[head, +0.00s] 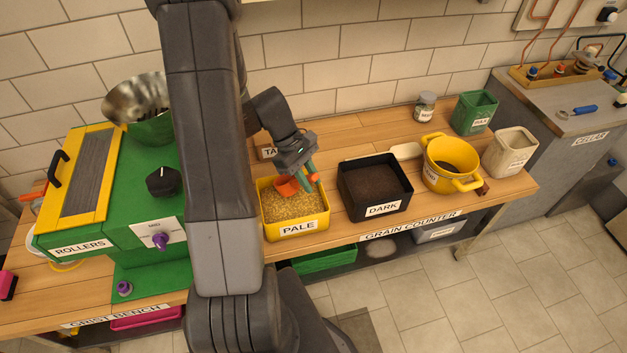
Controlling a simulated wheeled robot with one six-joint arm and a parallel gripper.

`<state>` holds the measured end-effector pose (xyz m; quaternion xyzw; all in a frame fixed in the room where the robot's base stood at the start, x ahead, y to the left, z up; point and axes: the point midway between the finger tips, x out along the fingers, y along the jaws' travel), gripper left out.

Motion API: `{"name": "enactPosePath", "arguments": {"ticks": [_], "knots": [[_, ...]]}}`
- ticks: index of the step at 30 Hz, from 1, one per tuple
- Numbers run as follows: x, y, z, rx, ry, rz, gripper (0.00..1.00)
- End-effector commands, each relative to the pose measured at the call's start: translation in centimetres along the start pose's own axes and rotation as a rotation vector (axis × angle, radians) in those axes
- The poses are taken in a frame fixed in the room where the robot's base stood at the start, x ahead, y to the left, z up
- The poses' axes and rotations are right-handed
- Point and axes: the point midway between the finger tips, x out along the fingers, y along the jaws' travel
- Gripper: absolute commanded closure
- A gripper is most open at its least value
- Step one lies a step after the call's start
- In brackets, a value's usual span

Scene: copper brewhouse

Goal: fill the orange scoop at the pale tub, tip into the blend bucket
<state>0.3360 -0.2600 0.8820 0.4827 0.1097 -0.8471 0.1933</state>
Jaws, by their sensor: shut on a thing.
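The pale tub (297,229) is a yellow box labelled PALE, holding golden grain, on the wooden counter. My gripper (309,172) has green fingers and points down over the tub's back part. It is shut on the orange scoop (288,187), whose bowl is at or just above the grain; I cannot tell whether it touches or holds grain. A yellow two-handled bucket (452,182) stands to the right, with something dark inside. Its label is too small to read surely, so I cannot confirm it as the blend bucket.
A black tub labelled DARK (383,209) stands between the pale tub and the yellow bucket. The green roller mill (110,215) is at left.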

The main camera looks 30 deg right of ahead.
Motion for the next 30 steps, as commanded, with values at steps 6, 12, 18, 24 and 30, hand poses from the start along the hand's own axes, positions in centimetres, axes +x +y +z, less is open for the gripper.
{"name": "enactPosePath", "arguments": {"ticks": [6,12,18,24,30], "knots": [[2.4,0.0,-1.4,0.0,0.002,-0.001,1.0],[4.1,0.0,-2.4,0.0,0.003,-0.001,1.0],[5.9,0.0,-3.4,0.0,0.003,-0.001,1.0],[7.3,0.0,-4.2,-0.001,0.003,-0.001,1.0],[7.9,0.0,-4.6,0.0,0.004,-0.001,1.0]]}}
